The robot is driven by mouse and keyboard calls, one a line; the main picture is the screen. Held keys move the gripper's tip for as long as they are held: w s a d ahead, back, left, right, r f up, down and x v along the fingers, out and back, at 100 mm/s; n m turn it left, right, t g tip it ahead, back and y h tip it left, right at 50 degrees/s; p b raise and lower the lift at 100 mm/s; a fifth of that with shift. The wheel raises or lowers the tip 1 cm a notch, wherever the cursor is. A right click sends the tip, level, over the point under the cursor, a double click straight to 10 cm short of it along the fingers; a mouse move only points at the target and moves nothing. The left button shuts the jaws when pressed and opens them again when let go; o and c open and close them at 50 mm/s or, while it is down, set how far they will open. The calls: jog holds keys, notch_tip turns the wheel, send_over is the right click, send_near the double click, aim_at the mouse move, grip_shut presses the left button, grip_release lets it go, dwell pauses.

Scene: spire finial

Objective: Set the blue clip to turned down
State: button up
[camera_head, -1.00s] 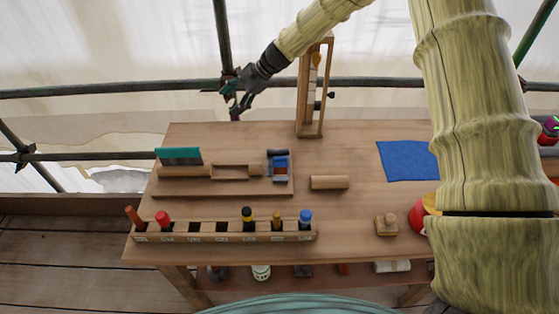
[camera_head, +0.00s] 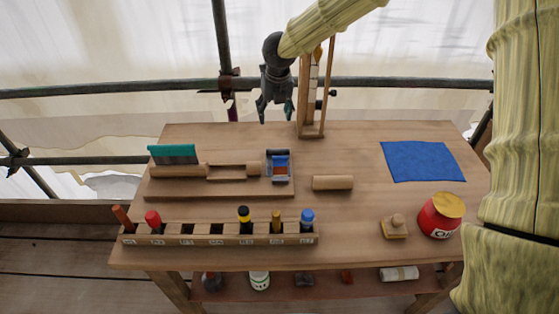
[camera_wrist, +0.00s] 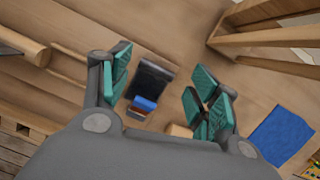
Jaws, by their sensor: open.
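The blue clip (camera_head: 280,161) sits at the right end of the wooden board (camera_head: 222,189) on the table, on a small grey block with a dark bar behind it. In the wrist view the clip (camera_wrist: 145,103) shows as a small blue piece beside the dark bar (camera_wrist: 150,80), between my fingers. My gripper (camera_head: 275,112) is open and empty, pointing down above the back of the table, clear of the clip. In the wrist view my gripper (camera_wrist: 160,88) shows teal finger pads spread apart. Whether the clip is turned up or down is too small to tell.
A wooden upright frame (camera_head: 312,100) stands just right of my gripper. A loose wooden cylinder (camera_head: 332,182) lies right of the board. A rack (camera_head: 200,240) of several handled tools runs along the front. A blue cloth (camera_head: 422,161) and red jar (camera_head: 440,215) are at right.

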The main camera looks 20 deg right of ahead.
aim_at(280, 157)
jog(key=s+m+g, duration=0.2)
jog(key=s+g, duration=0.1)
jog(key=s, duration=0.5)
jog(key=f, duration=0.7)
jog(key=f+p, duration=0.1)
jog(key=f, duration=0.3)
jog(key=shift+a, duration=0.35)
jog(key=shift+c, duration=0.2)
jog(key=shift+w, duration=0.1)
jog(key=c, duration=1)
